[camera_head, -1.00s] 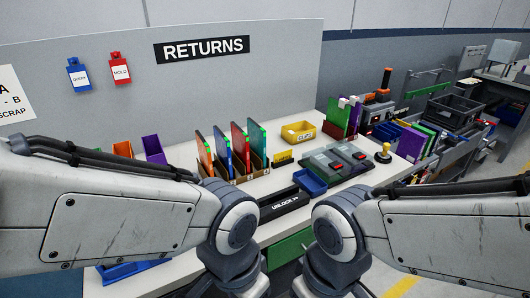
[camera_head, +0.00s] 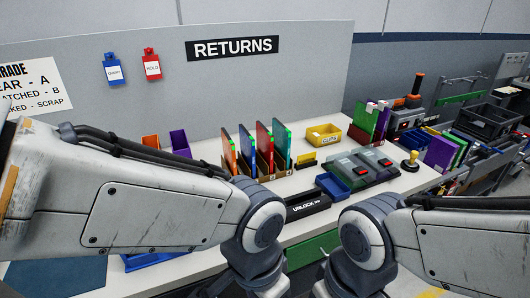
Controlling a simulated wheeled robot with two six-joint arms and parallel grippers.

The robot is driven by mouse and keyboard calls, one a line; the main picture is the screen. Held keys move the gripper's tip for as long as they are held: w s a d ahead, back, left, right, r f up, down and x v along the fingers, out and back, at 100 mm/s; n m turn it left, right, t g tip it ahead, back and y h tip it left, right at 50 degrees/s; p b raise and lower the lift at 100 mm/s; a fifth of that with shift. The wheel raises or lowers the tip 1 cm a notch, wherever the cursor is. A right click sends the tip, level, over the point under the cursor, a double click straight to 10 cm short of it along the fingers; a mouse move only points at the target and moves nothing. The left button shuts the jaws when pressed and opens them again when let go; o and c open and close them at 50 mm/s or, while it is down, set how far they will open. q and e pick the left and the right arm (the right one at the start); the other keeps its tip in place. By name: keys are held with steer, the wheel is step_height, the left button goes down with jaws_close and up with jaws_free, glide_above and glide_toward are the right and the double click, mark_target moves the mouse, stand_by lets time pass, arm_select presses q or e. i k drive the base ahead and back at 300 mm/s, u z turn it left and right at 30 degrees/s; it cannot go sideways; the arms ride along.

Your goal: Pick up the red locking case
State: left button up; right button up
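A thin red case (camera_head: 264,143) stands upright in a row on the white counter, in the head view. An orange case (camera_head: 229,150) and a blue case (camera_head: 247,148) stand to its left, and a green case (camera_head: 281,143) to its right. Their lower ends sit in brown holders. Any lock on the red case is too small to make out. Both my arms show only their upper links and elbow joints, in front of the counter. Both grippers are out of view below the picture.
A black "UNLOCK" block (camera_head: 307,206) lies in front of the row. A blue tray (camera_head: 333,185), a grey device with red parts (camera_head: 362,167) and a yellow "CLIPS" bin (camera_head: 323,134) are to the right. The returns wall (camera_head: 200,80) is behind.

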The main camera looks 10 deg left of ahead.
mark_target(264, 138)
steer(key=z, duration=0.45)
steer(key=k, duration=0.55)
steer(key=z, duration=0.85)
steer(key=i, duration=0.75)
steer(key=u, duration=0.6)
steer(key=i, duration=0.6)
steer(key=u, duration=0.65)
